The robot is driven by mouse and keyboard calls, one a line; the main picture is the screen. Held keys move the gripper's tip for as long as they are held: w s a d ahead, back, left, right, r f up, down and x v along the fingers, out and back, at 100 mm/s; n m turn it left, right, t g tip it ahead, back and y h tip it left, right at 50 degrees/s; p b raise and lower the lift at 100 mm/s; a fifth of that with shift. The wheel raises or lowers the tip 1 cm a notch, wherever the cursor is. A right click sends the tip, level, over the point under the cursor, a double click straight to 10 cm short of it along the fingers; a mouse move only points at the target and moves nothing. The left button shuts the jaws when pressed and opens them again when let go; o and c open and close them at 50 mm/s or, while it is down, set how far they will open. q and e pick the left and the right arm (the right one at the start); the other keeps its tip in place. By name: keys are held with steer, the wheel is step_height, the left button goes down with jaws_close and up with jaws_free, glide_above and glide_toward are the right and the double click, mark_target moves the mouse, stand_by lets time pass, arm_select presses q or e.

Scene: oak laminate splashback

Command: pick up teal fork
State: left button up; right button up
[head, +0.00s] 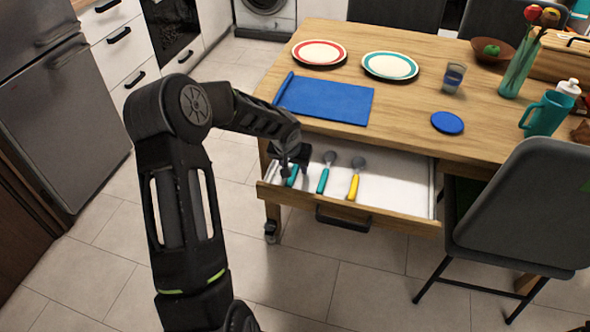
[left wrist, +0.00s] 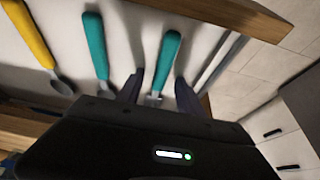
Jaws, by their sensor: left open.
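The teal fork (head: 292,176) lies at the left end of the open drawer (head: 400,187); in the head view only part of its teal handle shows below my gripper. My left gripper (head: 288,160) is over it. In the left wrist view, the fork's teal handle (left wrist: 167,55) points away and its metal neck lies between the two open fingers (left wrist: 159,88). The fingers do not grip it. Its metal head is hidden by the gripper body. My right gripper is out of view.
A teal spoon (head: 325,173) and a yellow spoon (head: 355,180) lie to the right in the drawer. The table (head: 410,120) overhangs its back, with a blue mat (head: 325,100) above. The drawer's right part is bare. A grey chair (head: 525,210) stands right.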

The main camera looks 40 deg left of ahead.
arm_select(q)
steer(key=shift+f, duration=0.1)
steer(key=shift+c, duration=0.4)
jaws_close()
stand_by(0.3)
